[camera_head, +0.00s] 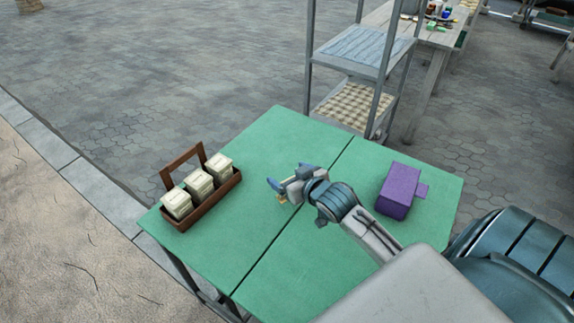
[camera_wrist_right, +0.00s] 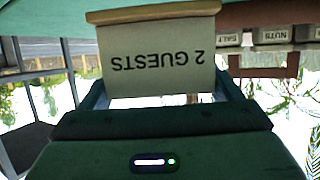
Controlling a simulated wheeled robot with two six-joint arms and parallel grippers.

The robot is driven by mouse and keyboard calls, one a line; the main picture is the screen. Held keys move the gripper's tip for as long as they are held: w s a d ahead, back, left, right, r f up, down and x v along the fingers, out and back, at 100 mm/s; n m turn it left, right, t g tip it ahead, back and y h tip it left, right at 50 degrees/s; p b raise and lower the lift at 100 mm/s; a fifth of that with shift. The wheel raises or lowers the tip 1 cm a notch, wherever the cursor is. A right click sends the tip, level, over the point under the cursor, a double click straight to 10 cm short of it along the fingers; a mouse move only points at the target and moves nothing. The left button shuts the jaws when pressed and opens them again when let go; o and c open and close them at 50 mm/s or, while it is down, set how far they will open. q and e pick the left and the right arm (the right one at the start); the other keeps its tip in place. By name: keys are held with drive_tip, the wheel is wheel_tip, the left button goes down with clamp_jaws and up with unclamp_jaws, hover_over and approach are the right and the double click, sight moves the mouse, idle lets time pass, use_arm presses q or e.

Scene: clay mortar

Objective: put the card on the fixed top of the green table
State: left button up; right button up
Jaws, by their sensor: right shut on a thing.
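The card (camera_wrist_right: 157,72) fills the upper middle of the right wrist view. It is pale, reads "2 GUESTS" upside down there, and has a wooden strip along its base edge. My right gripper (camera_head: 288,182) is shut on it; only a small wooden bit of the card (camera_head: 282,199) shows below the fingers in the head view. The green table (camera_head: 268,143) has a seam dividing its top into two parts. The gripper is over the left part, near the seam. Whether the card touches the table is not clear. My left gripper is not in view.
A brown caddy (camera_head: 209,206) with three pale labelled tubs (camera_head: 199,184) stands at the table's left. A purple box (camera_head: 398,190) lies on the right part. A shelf rack (camera_head: 362,50) stands behind the table. Green surface around the gripper is clear.

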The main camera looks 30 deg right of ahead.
drive_tip(key=w+d, duration=0.1)
drive_tip(key=w, duration=0.1)
drive_tip(key=w+d, duration=0.1)
drive_tip(key=w, duration=0.1)
drive_tip(key=w+d, duration=0.1)
drive_tip(key=d, duration=0.1)
drive_tip(key=shift+w+d+f, duration=0.1)
drive_tip(key=shift+w+f, duration=0.25)
drive_tip(key=shift+w, duration=0.05)
wheel_tip(320, 180, down, 3)
drive_tip(key=shift+r, duration=0.1)
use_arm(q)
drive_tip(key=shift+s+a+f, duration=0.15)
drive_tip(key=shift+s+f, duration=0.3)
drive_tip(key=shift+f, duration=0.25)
use_arm(e)
drive_tip(key=shift+f, duration=0.35)
drive_tip(key=o, duration=0.9)
drive_tip(key=shift+f, duration=0.1)
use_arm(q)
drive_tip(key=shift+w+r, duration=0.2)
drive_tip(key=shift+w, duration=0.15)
